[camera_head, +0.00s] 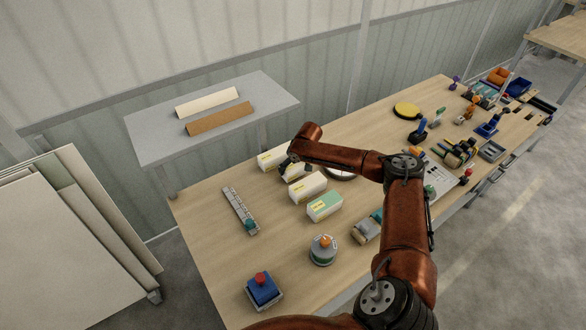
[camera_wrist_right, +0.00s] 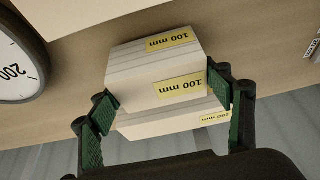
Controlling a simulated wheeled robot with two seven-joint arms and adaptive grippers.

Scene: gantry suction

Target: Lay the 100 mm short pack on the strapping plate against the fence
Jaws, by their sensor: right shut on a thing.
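Several white packs stand near the table's left end in the head view. My right gripper (camera_head: 289,168) is among the far ones. In the right wrist view the right gripper (camera_wrist_right: 163,86) is shut on a white 100 mm pack (camera_wrist_right: 135,90) with yellow labels, one finger on each side. Another 100 mm label (camera_wrist_right: 215,117) shows just below it, partly hidden. My left gripper is not in view.
A round dial (camera_wrist_right: 12,68) lies beside the pack in the wrist view. A grey side table (camera_head: 150,130) holds a cream bar (camera_head: 207,102) and a brown bar (camera_head: 220,118). A metal strip (camera_head: 238,207), a round canister (camera_head: 323,250) and a blue box with a red knob (camera_head: 263,290) stand nearer.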

